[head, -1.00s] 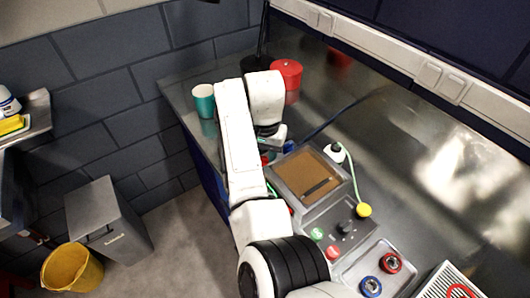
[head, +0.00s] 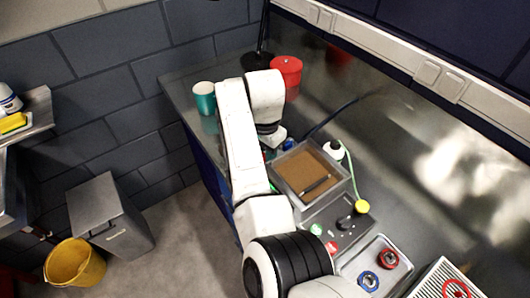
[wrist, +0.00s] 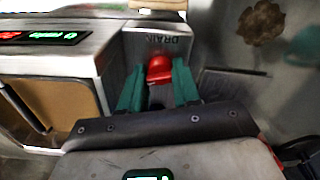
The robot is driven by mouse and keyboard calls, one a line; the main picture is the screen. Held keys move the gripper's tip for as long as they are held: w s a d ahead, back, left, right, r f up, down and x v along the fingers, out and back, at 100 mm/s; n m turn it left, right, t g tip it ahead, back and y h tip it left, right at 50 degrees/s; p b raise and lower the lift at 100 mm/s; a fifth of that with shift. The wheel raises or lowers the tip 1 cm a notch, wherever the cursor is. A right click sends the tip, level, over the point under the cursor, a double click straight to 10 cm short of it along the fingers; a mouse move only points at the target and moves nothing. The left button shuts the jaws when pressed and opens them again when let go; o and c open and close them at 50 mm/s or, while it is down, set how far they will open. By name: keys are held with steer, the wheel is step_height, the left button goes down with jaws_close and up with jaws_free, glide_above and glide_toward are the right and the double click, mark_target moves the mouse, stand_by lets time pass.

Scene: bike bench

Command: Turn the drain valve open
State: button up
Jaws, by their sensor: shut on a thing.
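The drain valve (wrist: 159,68) shows in the wrist view as a red handle under an upside-down "DRAIN" label on a grey panel. My gripper (wrist: 158,80) has teal fingers, one on each side of the red handle, and is shut on it. The stem below the handle is partly hidden by my gripper. In the head view my wrist is at the left end of the bench unit, and my arm hides the valve and fingers.
A brown-bottomed basin (head: 309,171) lies right of my wrist. A teal cup (head: 204,98) and red canister (head: 287,70) stand behind. Red and blue knobs (head: 368,281) sit at the front right. A grey bin (head: 108,216) and yellow bucket (head: 74,264) stand on the floor.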

steer(key=shift+r, duration=0.1)
steer(key=o, duration=1.1)
steer(key=shift+c, duration=0.2)
